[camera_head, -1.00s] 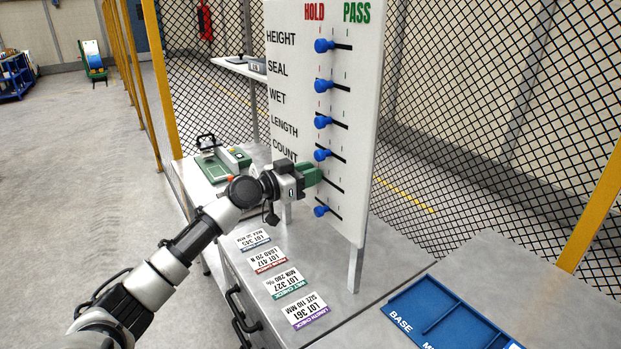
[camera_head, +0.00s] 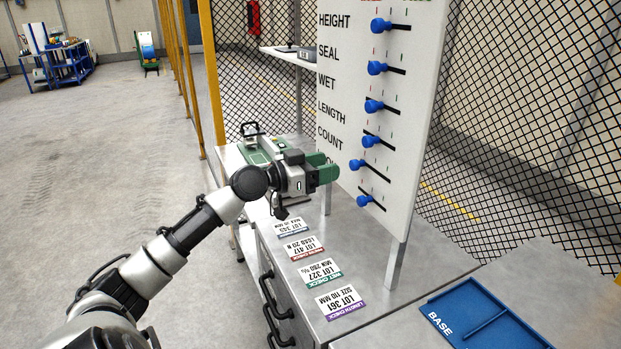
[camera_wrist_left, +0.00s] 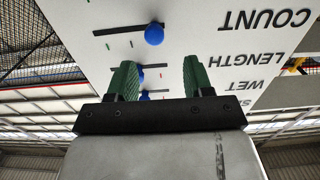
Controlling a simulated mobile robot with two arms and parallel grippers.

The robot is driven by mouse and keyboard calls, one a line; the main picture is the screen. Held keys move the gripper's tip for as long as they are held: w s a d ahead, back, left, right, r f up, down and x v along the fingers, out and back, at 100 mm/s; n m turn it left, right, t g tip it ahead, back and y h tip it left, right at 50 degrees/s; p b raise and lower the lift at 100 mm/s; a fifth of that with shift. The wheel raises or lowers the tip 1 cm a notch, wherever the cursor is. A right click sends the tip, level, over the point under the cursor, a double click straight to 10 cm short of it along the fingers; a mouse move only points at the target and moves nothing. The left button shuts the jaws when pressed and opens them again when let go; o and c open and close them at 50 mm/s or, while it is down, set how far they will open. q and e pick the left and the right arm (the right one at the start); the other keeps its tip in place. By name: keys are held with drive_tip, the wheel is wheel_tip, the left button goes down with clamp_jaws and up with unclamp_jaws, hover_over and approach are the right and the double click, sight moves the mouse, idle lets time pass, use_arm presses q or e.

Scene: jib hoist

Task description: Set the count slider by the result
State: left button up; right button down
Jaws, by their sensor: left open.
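The white slider board (camera_head: 408,150) stands upright on the bench, with a column of blue knobs in dark slots. The COUNT knob (camera_head: 357,164) sits at the left end of its slot, left of the knobs above. My left gripper (camera_head: 326,172) is open and empty, just left of the COUNT knob and apart from it in the picture. It partly covers the lowest row's label. In the left wrist view, the green fingers (camera_wrist_left: 160,80) are spread below the nearest blue knob (camera_wrist_left: 154,34), beside the inverted COUNT label (camera_wrist_left: 268,19). My right gripper is out of view.
Several lot cards (camera_head: 341,302) lie on the grey bench below the board. A blue tray (camera_head: 470,328) marked BASE is at the lower right. A green device (camera_head: 255,153) stands behind my gripper. Mesh fencing (camera_head: 500,130) is behind the board.

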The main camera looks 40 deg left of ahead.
use_arm(q)
drive_tip(key=b+v, duration=0.1)
drive_tip(key=v, duration=0.2)
drive_tip(key=shift+s, duration=0.15)
drive_tip(key=shift+a, duration=0.1)
idle(0.5)
